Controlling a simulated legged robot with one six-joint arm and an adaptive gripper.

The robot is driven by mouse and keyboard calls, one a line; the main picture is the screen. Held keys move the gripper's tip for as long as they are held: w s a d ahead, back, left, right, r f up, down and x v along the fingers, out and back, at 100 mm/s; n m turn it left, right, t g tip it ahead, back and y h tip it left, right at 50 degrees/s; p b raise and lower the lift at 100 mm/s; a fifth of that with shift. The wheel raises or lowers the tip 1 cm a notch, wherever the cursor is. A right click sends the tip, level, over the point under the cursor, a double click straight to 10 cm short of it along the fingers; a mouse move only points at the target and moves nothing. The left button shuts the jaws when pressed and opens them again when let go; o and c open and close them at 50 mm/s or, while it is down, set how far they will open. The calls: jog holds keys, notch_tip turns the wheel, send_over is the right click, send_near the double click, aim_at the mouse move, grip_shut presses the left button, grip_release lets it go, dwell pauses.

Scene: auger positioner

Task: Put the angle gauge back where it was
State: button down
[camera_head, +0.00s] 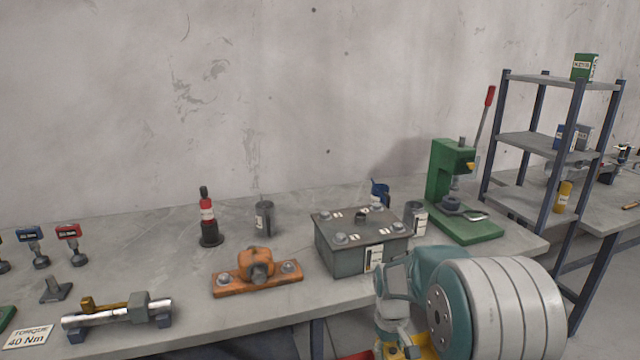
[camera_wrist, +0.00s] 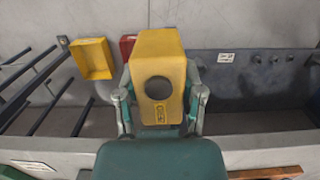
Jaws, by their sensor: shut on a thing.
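A yellow block-shaped body with a round dark face and a small label, which I take for the angle gauge (camera_wrist: 160,68), fills the middle of the wrist view. My gripper (camera_wrist: 160,97) is shut on it, with one finger on each side. My arm covers the bottom right of the head view. Some yellow shows below it at the lower edge there, but I cannot tell whether that is the gauge. My gripper's fingertips are not clear in the head view.
In the wrist view, a yellow open bin (camera_wrist: 93,58) and a red one (camera_wrist: 128,46) are behind the gauge, near dark rails. The head view shows a bench with a grey box (camera_head: 335,258), an orange bearing block (camera_head: 257,283), a green press (camera_head: 445,185) and a shelf rack (camera_head: 530,140).

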notch_tip(320, 180, down, 8)
jog(key=w+m, duration=0.2)
jog(key=m, duration=0.1)
jog(key=shift+m, duration=0.3)
jog(key=shift+d, duration=0.1)
